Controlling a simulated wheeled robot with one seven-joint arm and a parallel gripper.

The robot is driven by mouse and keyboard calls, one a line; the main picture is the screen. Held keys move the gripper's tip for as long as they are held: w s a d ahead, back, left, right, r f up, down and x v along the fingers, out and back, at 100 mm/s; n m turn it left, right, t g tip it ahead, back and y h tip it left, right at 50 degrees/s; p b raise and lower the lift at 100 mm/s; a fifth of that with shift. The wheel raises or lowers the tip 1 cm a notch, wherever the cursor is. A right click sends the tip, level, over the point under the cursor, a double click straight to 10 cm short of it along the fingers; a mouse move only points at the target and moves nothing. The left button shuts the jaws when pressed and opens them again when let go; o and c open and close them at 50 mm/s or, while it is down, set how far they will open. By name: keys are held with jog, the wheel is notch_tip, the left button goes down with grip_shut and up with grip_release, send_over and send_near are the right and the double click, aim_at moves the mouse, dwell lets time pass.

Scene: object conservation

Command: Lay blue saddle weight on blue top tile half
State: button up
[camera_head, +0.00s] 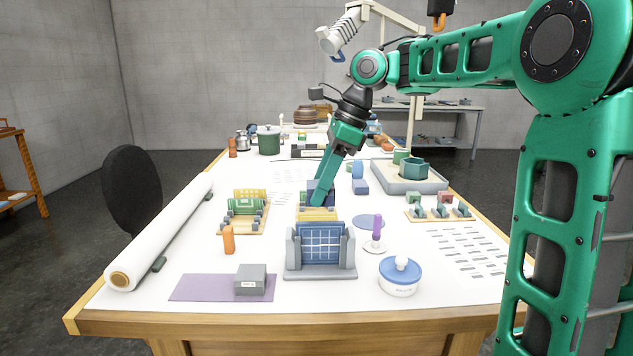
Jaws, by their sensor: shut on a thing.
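My gripper (319,197) points down over the middle of the table, behind the grey stand. It is shut on a dark blue block, the blue saddle weight (312,186), which is partly hidden by the gripper. A yellow piece (316,214) lies just below and in front of the fingertips. A blue panel with a pale grid (321,243) stands upright in the grey stand (321,272); I cannot tell whether it is the blue top tile half. Whether the weight touches anything beneath it is hidden.
A wooden rack with green pieces (245,212) stands left of my gripper. A blue-lidded pot (400,273), a purple-handled tool (377,231) and a blue disc (367,222) lie right. A long white roll (165,235) lines the left edge. A grey block (250,280) sits on a purple mat (200,288).

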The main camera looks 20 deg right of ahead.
aim_at(334, 186)
jog(key=shift+f, duration=2.05)
jog(key=shift+s, duration=0.1)
jog(key=shift+f, duration=1.7)
dwell(2.0)
jog(key=o, duration=1.4)
jog(key=v, duration=1)
jog(key=shift+d+r, duration=0.15)
jog(key=shift+r, duration=0.1)
